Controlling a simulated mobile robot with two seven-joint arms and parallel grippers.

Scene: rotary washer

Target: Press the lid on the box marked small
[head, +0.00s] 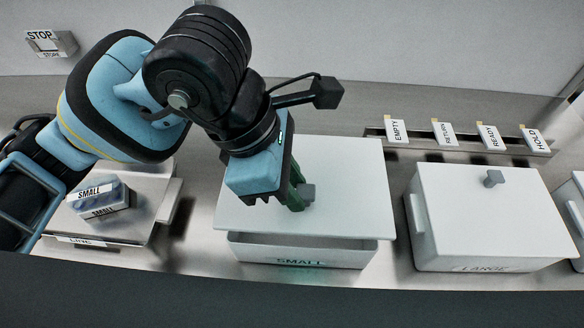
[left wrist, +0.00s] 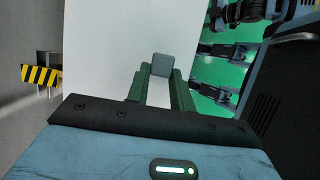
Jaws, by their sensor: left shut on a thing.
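The white box marked SMALL (head: 303,254) stands on the steel counter in the middle of the head view. Its white lid (head: 345,170) lies over it, with a dark gap at the front between lid edge and box rim. A grey knob (head: 308,192) stands on the lid. My left gripper (head: 298,196) points down at the lid and is shut on the knob. In the left wrist view the green fingers flank the grey knob (left wrist: 163,65) above the white lid (left wrist: 110,45). Whether the lid touches the box at the back is hidden. My right gripper is not in view.
A closed white box marked LARGE (head: 480,250) stands to the right. Small packets marked SMALL (head: 98,198) lie on a tray marked LINE at the left. Tags reading EMPTY (head: 396,131), RETURN, READY and HOLD stand behind. A STOP sign (head: 45,42) is on the wall.

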